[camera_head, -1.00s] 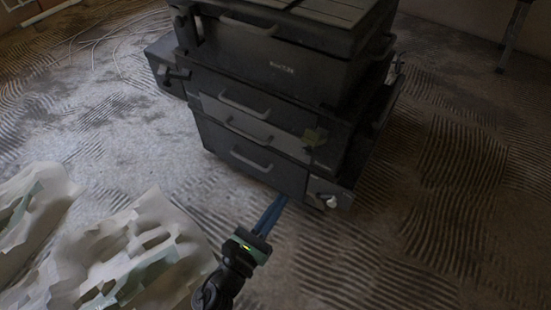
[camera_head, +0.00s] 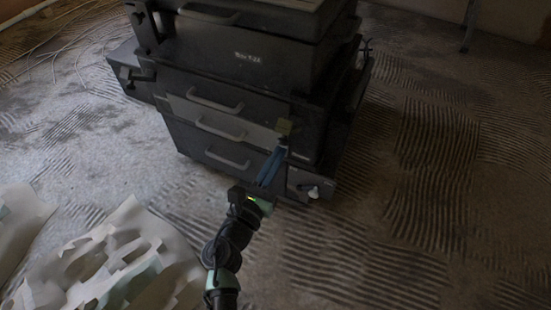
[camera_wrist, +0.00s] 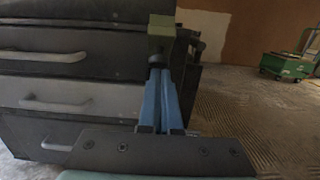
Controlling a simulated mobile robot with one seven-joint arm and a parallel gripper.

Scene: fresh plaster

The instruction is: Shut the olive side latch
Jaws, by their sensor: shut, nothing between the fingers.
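The olive latch (camera_head: 285,127) is a small olive block on the right front corner of the dark stacked toolbox (camera_head: 235,80). In the wrist view the olive latch (camera_wrist: 161,27) stands straight ahead, just beyond my fingertips. My gripper (camera_head: 281,146), with blue fingers, is shut and empty, its tips just below the latch. In the wrist view the tips of my gripper (camera_wrist: 158,70) lie close under the latch's lower end. I cannot tell whether they touch it. The latch's lower part is partly hidden by the fingers.
Several drawers with grey handles (camera_head: 221,129) face left of my gripper. A white knob (camera_head: 313,192) sits low on the right corner. Crumpled pale sheeting (camera_head: 110,262) lies at lower left. A green cart (camera_wrist: 286,66) stands far right. The ridged floor to the right is clear.

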